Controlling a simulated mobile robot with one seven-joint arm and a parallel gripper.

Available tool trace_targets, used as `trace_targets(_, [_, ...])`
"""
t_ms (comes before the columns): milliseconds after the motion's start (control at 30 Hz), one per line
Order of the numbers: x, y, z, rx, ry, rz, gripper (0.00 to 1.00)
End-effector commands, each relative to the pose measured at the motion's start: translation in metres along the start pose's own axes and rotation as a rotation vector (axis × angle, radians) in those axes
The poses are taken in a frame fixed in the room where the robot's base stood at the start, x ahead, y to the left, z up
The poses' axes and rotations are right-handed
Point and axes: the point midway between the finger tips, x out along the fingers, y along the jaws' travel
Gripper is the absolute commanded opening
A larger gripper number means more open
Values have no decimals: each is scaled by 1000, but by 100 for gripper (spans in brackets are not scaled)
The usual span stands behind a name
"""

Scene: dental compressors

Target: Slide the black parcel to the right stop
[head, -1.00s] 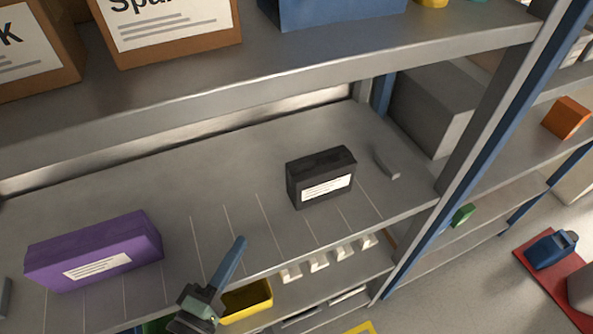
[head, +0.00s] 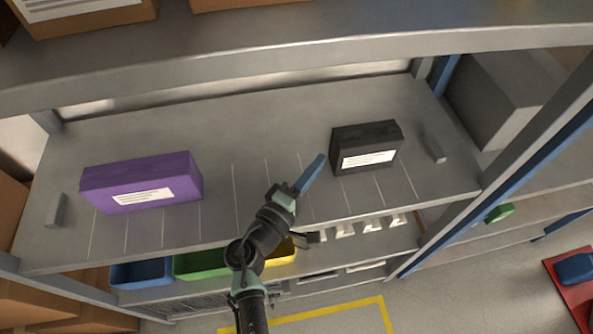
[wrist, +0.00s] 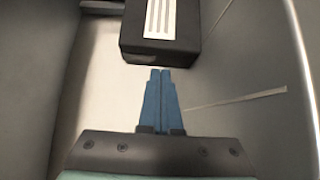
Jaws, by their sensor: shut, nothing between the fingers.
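The black parcel (head: 365,146) with a white label stands on the middle shelf, right of centre. The right stop (head: 435,148), a small grey block, is on the shelf to its right with a gap between them. My gripper (head: 319,160) has blue fingers and is shut and empty. It is just left of the parcel in the head view, apparently with a small gap. In the wrist view, the parcel (wrist: 160,30) lies ahead of the shut fingertips (wrist: 160,72), and its far end is cut off by the frame.
A purple parcel (head: 142,182) stands at the left of the same shelf, near a left stop (head: 56,210). Thin white lines mark the shelf front. An upper shelf (head: 300,60) overhangs the back. A shelf upright (head: 500,175) stands at the right. Coloured bins (head: 140,272) are below.

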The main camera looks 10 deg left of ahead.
Motion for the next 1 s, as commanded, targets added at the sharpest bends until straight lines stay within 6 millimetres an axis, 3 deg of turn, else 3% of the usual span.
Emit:
trace_targets(567, [11,-1,12,1,-1,0,0])
trace_targets(1000, [76,-3,77,3,-4,1,0])
